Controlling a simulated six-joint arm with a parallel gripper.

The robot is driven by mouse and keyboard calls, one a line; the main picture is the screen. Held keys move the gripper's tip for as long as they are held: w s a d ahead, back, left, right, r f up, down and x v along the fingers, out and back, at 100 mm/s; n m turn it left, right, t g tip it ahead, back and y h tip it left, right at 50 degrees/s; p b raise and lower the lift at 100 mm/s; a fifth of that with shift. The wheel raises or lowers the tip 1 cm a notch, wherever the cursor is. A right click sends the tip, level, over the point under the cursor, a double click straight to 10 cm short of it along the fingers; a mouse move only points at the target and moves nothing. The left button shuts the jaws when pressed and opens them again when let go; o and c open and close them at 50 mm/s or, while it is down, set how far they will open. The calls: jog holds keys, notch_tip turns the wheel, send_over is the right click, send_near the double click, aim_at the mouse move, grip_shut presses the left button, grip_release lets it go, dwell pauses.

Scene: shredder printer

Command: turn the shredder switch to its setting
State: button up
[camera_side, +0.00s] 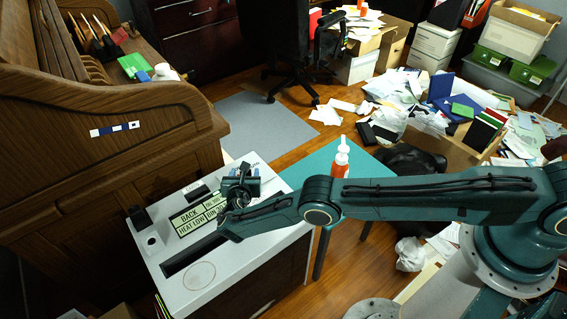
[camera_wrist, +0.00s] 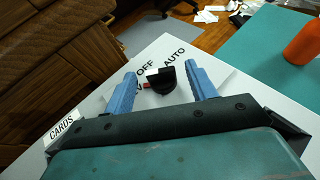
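The shredder (camera_side: 215,272) is a white-topped cabinet beside the roll-top desk. Its switch (camera_wrist: 165,82) is a black knob with a red mark on its left side in the wrist view. Labels OFF and AUTO are printed beyond it; another label at its left is mostly hidden. The red mark points toward that hidden label, not at AUTO. In the side view my gripper (camera_side: 243,183) is low over the shredder top and hides the switch.
A teal table (camera_side: 310,166) with an orange bottle (camera_side: 340,165) stands close to the right. The wooden desk (camera_side: 110,165) borders the left.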

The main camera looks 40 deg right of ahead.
jog(key=shift+s+a, duration=0.1)
jog(key=v, duration=1.3)
jog(key=shift+s+r, duration=0.2)
jog(key=shift+r, duration=0.05)
